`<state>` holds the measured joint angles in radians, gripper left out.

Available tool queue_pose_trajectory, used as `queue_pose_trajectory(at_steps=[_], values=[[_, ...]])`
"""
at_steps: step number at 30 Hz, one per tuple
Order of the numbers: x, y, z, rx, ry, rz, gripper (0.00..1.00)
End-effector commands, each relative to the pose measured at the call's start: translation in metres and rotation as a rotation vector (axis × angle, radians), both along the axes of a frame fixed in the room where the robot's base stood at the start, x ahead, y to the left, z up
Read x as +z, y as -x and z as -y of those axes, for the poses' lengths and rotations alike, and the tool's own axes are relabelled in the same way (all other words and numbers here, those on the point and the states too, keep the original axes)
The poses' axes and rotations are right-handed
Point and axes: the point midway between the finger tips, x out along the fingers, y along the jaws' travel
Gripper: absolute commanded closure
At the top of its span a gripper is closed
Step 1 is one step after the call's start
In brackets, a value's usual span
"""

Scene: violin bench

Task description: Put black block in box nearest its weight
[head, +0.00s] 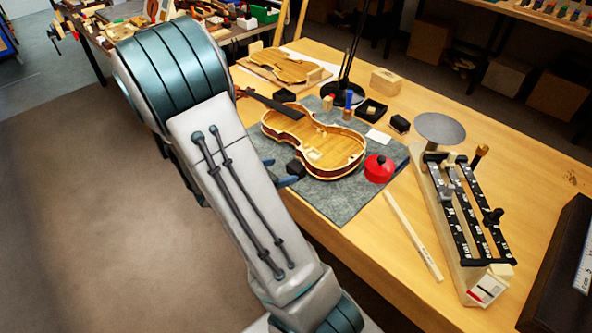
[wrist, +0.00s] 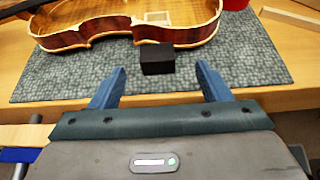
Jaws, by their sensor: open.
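The black block (wrist: 157,59) sits on the grey mat (wrist: 75,80) in front of the open violin body (wrist: 95,32). It also shows in the head view (head: 295,168), close to my arm. My gripper (wrist: 160,80) is open, its two blue fingers on either side of the line to the block. The block lies just beyond the fingertips, not gripped. In the head view my gripper (head: 284,178) is partly hidden by my arm. A small open black box (head: 372,110) stands behind the violin. A balance with a round grey pan (head: 440,127) and black scale bars (head: 468,205) stands at the right.
A red round object (head: 379,168) sits at the mat's right edge. A pale wooden strip (head: 412,235) lies in front of the balance. A white card (head: 378,137), a dark small object (head: 399,124) and a wooden block (head: 385,82) stand behind. A lamp stem (head: 350,55) rises at the back.

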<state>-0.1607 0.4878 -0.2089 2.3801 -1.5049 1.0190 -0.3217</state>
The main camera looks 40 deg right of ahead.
Motion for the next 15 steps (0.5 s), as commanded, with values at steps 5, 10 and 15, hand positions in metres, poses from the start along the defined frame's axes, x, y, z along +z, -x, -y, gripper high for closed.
queue_pose_trajectory(at_steps=[5,10,15], values=[[-0.005,-0.001,0.011,-0.002,-0.001,-0.001,0.29],[-0.016,-0.007,0.033,-0.004,-0.001,-0.001,0.29],[-0.025,-0.008,0.05,-0.003,-0.001,0.001,0.29]])
